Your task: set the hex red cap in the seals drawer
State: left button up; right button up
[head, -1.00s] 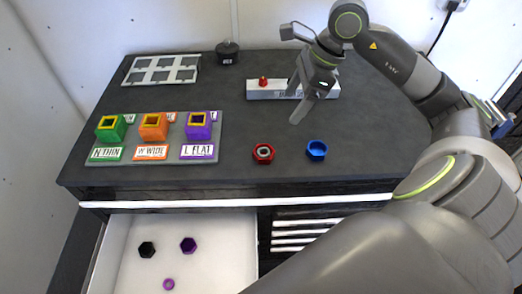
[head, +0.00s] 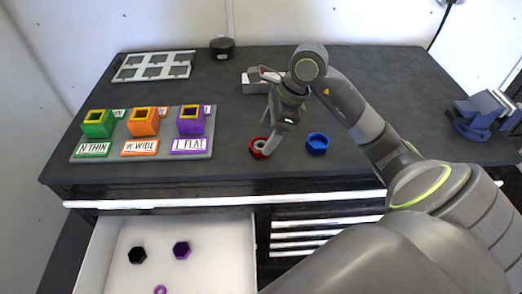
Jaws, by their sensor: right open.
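The hex red cap (head: 257,148) lies on the dark bench top near its front edge, with a grey ring-shaped centre. My right gripper (head: 266,142) is open, pointing down at the red cap, its fingers partly covering the cap's right side. I cannot tell whether they touch it. The open drawer (head: 210,276) below the bench front has a white inside. It holds a black hex cap (head: 137,255), a purple hex cap (head: 181,250) and a purple ring (head: 160,290). No label on the drawer is readable. My left gripper is not in view.
A blue hex cap (head: 318,143) sits just right of the red cap. A board (head: 92,160) with green, orange and purple square sockets stands left. A grey slotted frame (head: 128,78), a black round part (head: 222,47), a pale block (head: 253,87) and a blue vise (head: 478,122) stand farther away.

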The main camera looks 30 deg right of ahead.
aim_at(260, 145)
jog(key=b+x, duration=0.1)
jog(key=x, duration=0.2)
jog(key=shift+a+f, duration=0.1)
jog(key=shift+f, duration=0.15)
jog(key=c, duration=1.1)
notch_tip(260, 145, up, 10)
jog(key=p, duration=0.5)
